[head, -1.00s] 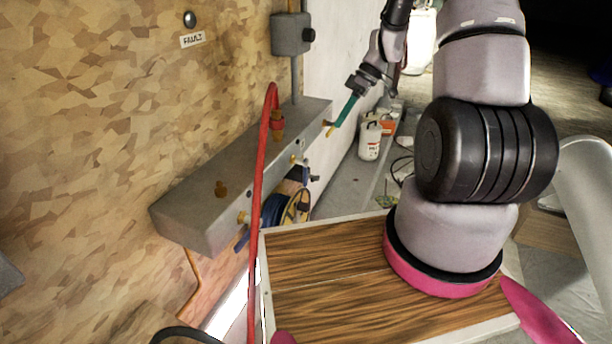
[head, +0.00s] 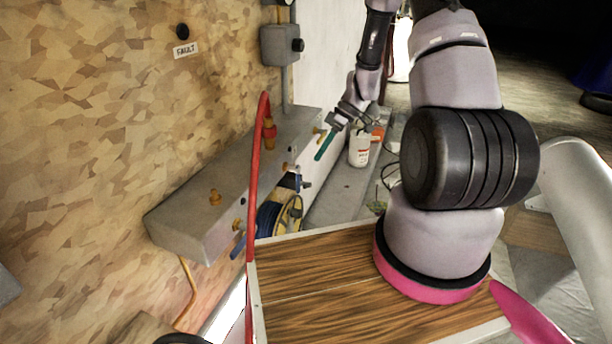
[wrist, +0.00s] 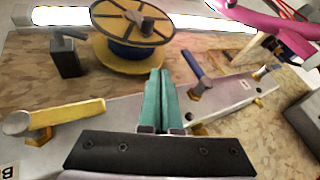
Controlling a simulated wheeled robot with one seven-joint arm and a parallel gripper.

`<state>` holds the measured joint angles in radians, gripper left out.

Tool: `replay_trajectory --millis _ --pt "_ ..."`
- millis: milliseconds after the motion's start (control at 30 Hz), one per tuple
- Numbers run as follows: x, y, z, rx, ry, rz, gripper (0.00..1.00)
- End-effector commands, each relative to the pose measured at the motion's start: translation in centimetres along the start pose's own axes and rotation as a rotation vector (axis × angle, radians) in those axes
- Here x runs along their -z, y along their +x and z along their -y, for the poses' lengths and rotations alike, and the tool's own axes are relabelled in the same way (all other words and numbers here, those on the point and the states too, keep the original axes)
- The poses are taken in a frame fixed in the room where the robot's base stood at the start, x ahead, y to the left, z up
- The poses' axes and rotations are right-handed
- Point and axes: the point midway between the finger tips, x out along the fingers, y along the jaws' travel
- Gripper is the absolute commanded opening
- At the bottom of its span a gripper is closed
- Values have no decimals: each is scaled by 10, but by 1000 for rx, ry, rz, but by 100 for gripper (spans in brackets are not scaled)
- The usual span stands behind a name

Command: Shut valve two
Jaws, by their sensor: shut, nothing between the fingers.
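A grey box-shaped manifold (head: 205,190) runs along the wall, with several valves on its side. In the wrist view, a yellow lever (wrist: 68,115) lies across the manifold at left, and a blue lever (wrist: 194,66) on a brass stem points up and left, away from the manifold. Another valve (wrist: 262,72) is farther right. In the head view, a blue lever (head: 238,246) hangs at the near end. No valve number is readable. My gripper (head: 318,158) has teal fingers, shut and empty. In the wrist view its tips (wrist: 159,72) are left of the blue lever, apparently apart from it.
A red hose (head: 256,180) rises in front of the manifold. A cable reel (wrist: 132,28) stands beyond the fingers, with a dark block (wrist: 68,55) to its left. A wood-topped surface (head: 310,290) is in front of me.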

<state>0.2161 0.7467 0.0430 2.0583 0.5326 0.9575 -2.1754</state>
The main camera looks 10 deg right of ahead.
Motion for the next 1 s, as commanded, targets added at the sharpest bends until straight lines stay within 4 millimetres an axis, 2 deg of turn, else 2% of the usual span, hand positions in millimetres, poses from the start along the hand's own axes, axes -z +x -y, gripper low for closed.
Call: replay_trajectory --millis 100,267,400,533,1000 --pt "-1 29 2 6 1 3 0" --pt "0 61 1 5 0 3 0" --pt "0 68 22 2 0 2 0" --pt "0 73 32 1 1 1 0" --pt "0 75 36 1 0 0 0"
